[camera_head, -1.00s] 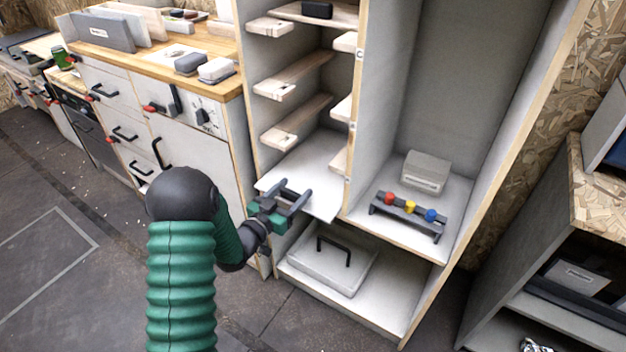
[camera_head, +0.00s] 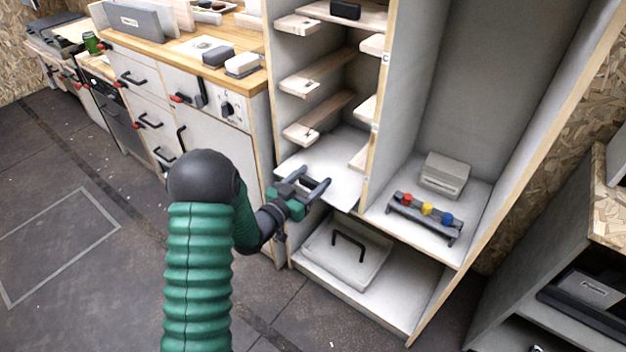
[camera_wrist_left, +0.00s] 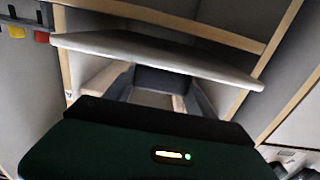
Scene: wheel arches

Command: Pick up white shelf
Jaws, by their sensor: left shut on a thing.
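The white shelf (camera_head: 328,172) is a flat white board in the lower part of the narrow left bay of the cabinet. Its front edge sticks out past the cabinet front. My left gripper (camera_head: 309,183) is at the shelf's front edge, shut on it. In the left wrist view the shelf (camera_wrist_left: 150,52) spans the bay across the top of the picture, and the gripper's fingers (camera_wrist_left: 160,85) reach to it. How far the fingers overlap the shelf is partly hidden. My right gripper is in neither view.
Wooden support rails (camera_head: 316,80) line the bay above. A grey lidded box (camera_head: 345,250) lies in the bottom compartment. A rack with coloured knobs (camera_head: 426,211) and a grey box (camera_head: 445,174) stand in the right bay. A wood-topped counter (camera_head: 225,75) stands left. The floor in front is clear.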

